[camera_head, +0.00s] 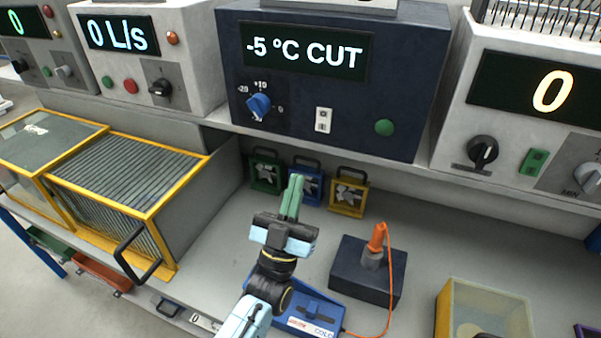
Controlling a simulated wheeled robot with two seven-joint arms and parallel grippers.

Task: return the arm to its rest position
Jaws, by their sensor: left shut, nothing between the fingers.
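My left arm (247,318) comes in from the bottom, left of the middle. Its gripper (294,184) points away from me over the bench, with its green fingers shut and nothing between them. The fingertips overlap the small blue fan unit (308,188) in the picture; I cannot tell how far apart they are. The forearm partly covers a blue device (312,314) lying on the bench. My right gripper is not in view.
A dark block (352,284) with an orange-handled tool (375,242) and cable stands right of my gripper. A yellow-edged slatted cabinet (125,172) is left. A clear-walled bin (490,308) is at lower right. The control box (390,100) reads "-5 °C CUT". Grey bench (440,235) is free between.

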